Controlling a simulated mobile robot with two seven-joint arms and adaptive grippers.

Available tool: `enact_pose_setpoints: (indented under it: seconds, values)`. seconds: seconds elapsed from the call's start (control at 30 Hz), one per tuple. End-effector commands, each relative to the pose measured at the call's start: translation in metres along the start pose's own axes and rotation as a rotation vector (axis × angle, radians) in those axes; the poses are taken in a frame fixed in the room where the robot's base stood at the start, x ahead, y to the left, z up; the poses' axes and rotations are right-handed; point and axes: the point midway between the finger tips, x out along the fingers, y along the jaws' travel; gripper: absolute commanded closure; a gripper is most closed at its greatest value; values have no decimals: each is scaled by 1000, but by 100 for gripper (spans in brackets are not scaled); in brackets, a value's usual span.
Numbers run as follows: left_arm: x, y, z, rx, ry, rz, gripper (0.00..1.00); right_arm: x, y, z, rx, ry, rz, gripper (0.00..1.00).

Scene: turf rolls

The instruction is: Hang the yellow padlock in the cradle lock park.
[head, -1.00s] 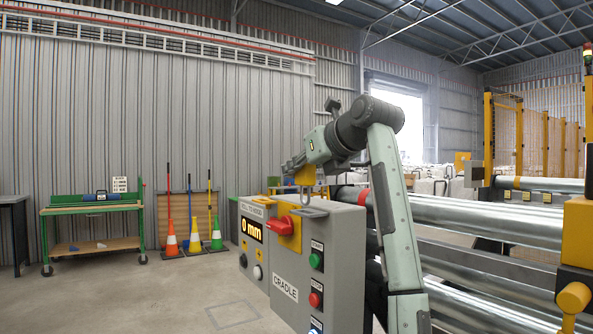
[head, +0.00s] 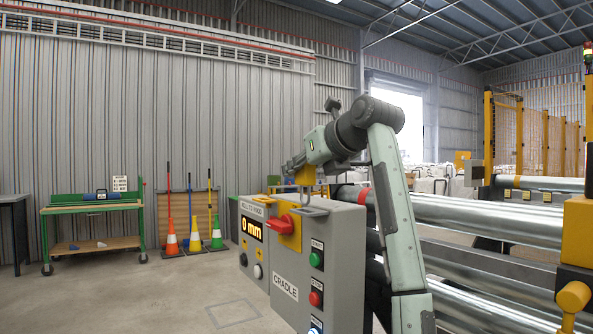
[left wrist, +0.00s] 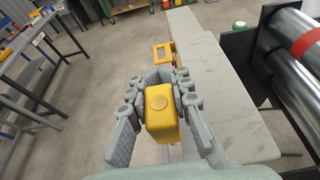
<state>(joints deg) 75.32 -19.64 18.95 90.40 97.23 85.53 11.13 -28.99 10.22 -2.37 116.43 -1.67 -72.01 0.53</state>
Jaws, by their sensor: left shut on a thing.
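The yellow padlock (head: 306,175) is in my left gripper (head: 296,165), above the top of the grey cradle control box (head: 345,232). In the left wrist view the padlock's yellow body (left wrist: 161,112) sits between the fingers of my left gripper (left wrist: 160,92), which are shut on it. A thin metal loop shows below the body in the head view; whether it touches the box, I cannot tell. The box front carries a red rotary switch (head: 280,224) on a yellow plate and a CRADLE label. I cannot clearly make out the lock park. My right gripper is not in view.
Large steel rollers (head: 480,217) run to the right of the box, close behind my left arm. A green workbench (head: 92,208) and several cones with tools stand by the far wall. The floor left of the box is clear.

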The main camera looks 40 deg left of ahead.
Motion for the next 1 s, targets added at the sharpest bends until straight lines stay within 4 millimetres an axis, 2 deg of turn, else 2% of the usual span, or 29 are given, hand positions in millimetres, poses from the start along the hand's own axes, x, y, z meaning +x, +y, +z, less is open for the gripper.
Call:
enact_pose_setpoints:
  seconds: [1.0]
  values:
    - [9, 0, -25, -1, -1, -1, 100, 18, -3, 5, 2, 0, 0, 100]
